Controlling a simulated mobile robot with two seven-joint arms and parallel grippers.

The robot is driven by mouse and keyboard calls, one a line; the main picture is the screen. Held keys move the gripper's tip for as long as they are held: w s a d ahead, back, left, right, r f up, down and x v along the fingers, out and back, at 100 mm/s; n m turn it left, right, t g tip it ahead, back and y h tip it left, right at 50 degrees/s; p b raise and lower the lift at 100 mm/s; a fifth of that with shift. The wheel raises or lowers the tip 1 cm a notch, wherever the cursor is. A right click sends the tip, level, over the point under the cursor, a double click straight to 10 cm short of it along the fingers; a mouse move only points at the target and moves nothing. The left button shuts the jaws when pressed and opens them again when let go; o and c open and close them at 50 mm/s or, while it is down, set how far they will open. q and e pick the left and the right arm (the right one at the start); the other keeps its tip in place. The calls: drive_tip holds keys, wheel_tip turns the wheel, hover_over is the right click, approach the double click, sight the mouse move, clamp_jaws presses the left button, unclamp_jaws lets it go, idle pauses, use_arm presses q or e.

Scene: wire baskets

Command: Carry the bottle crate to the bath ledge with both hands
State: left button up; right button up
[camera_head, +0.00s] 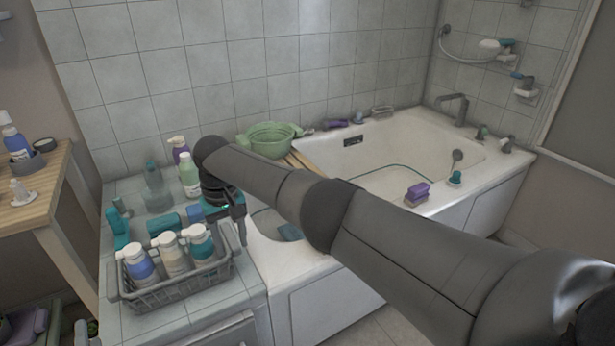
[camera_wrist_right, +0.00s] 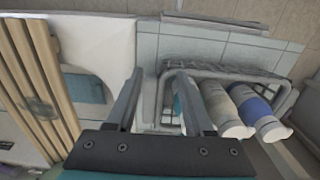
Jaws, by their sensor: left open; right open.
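The bottle crate (camera_head: 180,287), a grey wire basket, stands upright on the tiled counter at the lower left. It holds a blue bottle (camera_head: 140,266), a cream bottle (camera_head: 171,257) and a teal bottle (camera_head: 199,243), all with white pump tops. My right gripper (camera_head: 238,228) is open at the crate's right end. In the right wrist view its open fingers (camera_wrist_right: 159,72) are on either side of the crate's end rim (camera_wrist_right: 153,102); contact cannot be told. The bath ledge (camera_head: 440,207) is the pale rim of the tub. I cannot make out my left gripper.
My right arm crosses the head view and hides part of the tub. A green basin (camera_head: 270,139) and wooden slats (camera_head: 300,163) are at the tub's left end. A purple sponge (camera_head: 417,193) lies on the front ledge. Several bottles stand behind the crate.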

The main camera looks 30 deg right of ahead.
wheel_tip(320, 180, up, 7)
drive_tip(key=p, duration=0.7)
drive_tip(key=shift+p, duration=0.35)
idle(1.0)
wheel_tip(320, 180, up, 15)
drive_tip(key=p, duration=0.6)
drive_tip(key=shift+r, duration=0.15)
idle(0.3)
